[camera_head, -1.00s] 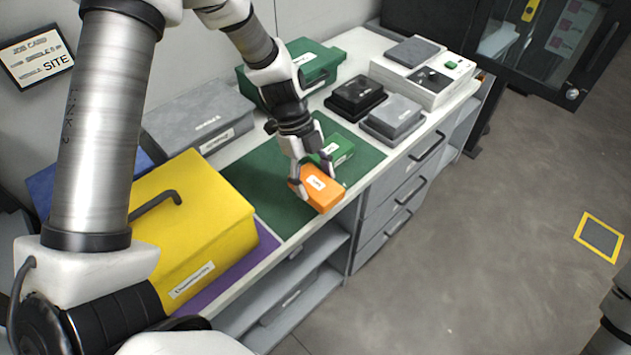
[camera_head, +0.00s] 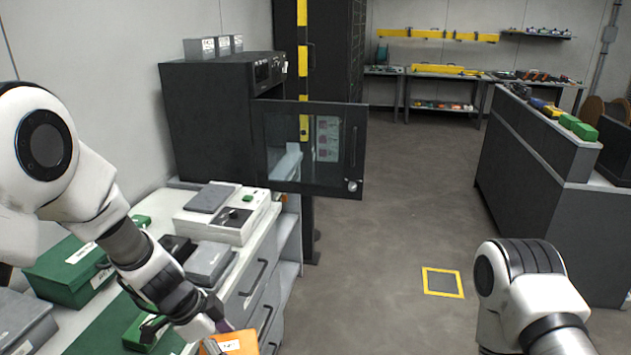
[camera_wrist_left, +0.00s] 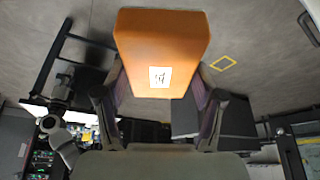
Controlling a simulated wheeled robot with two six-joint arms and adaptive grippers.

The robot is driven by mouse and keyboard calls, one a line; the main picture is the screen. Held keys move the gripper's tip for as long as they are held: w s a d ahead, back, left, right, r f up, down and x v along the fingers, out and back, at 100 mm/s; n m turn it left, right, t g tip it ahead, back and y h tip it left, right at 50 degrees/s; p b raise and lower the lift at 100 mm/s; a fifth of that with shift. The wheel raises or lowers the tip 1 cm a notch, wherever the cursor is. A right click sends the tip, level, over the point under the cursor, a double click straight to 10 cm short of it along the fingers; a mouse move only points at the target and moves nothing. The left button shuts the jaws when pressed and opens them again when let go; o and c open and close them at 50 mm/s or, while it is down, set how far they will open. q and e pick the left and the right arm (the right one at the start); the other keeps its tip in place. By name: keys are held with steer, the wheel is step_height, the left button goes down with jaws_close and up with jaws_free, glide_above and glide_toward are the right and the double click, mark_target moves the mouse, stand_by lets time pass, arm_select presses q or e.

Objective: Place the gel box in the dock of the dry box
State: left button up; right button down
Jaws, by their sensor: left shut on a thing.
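My left gripper (camera_head: 212,330) is shut on the orange gel box (camera_head: 236,344), which is cut off by the bottom edge of the head view. In the left wrist view the gel box (camera_wrist_left: 160,45) sits between the two fingers with its white label facing the camera. The floor shows behind it. The dry box appears to be the black cabinet (camera_head: 205,120) at the far end of the bench. Its glass door (camera_head: 312,150) stands open toward the aisle. The dock inside is hidden. My right gripper is out of view; only part of that arm shows.
The bench holds a white device (camera_head: 222,215), a grey block (camera_head: 208,264), a large green case (camera_head: 70,270) and a small green box (camera_head: 140,330) near my left gripper. A grey counter (camera_head: 540,160) stands at the right. The aisle floor (camera_head: 390,220) between is clear.

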mark_target(234, 334)
arm_select(q)
steer(key=w+n, duration=0.1)
steer(key=n, duration=0.1)
steer(key=w+n+t, duration=0.1)
steer(key=n, duration=0.1)
steer(key=d+n+t+y, duration=0.1)
steer(key=n, duration=0.1)
steer(key=shift+w+f, duration=0.25)
steer(key=shift+w, duration=0.15)
steer(key=a+n+y, duration=0.1)
steer(key=n, duration=0.2)
steer(key=w+a+n+y, duration=0.1)
steer(key=n, duration=0.2)
steer(key=a+n+t+y, duration=0.1)
steer(key=n, duration=0.2)
steer(key=shift+w+a, duration=0.2)
steer(key=shift+a, duration=0.2)
steer(key=shift+d, duration=0.1)
